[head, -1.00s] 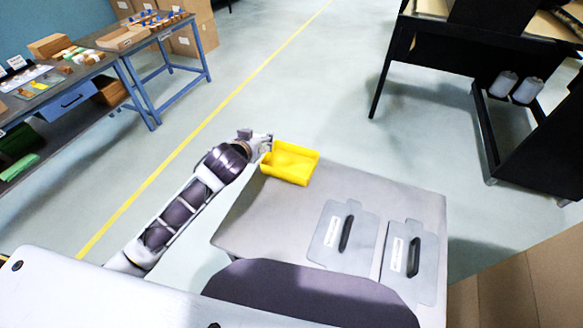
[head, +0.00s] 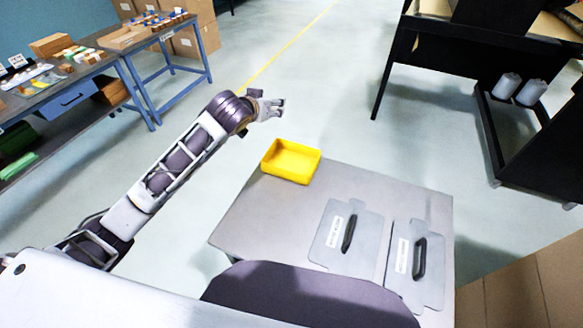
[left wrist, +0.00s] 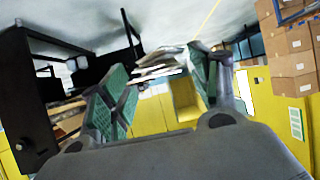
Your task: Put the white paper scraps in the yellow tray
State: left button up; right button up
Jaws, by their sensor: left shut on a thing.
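The yellow tray (head: 291,176) sits at the far left corner of the grey table (head: 262,222), and I see nothing in it. My left gripper (head: 281,108) is raised beyond the tray, apart from it. In the left wrist view, its green-padded fingers (left wrist: 160,82) are shut on white, layered pieces that look like the white paper scraps (left wrist: 156,72). The scraps are too small to make out in the head view. Yellow surfaces show behind the fingers; I cannot tell whether the tray is among them. My right gripper is out of view.
Two grey plates with dark handles (head: 346,235) (head: 420,258) lie on the table's right side. A black rack (head: 470,60) stands at the upper right, and a blue-legged workbench (head: 165,30) at the upper left. Open floor lies around my left gripper.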

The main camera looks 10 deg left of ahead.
pick_arm(q)
jog(key=w+d+f+m+g+h+b, duration=0.1)
jog(key=d+f+m+h, duration=0.1)
jog(key=f, duration=0.5)
jog(key=w+d+f+m+g+h, duration=0.1)
jog(key=d+f+m+h, duration=0.2)
jog(key=f, duration=0.4)
jog(key=shift+w+d+m+h+b, duration=0.35)
jog(key=shift+w+m+h, duration=0.05)
jog(key=shift+m+h, duration=0.1)
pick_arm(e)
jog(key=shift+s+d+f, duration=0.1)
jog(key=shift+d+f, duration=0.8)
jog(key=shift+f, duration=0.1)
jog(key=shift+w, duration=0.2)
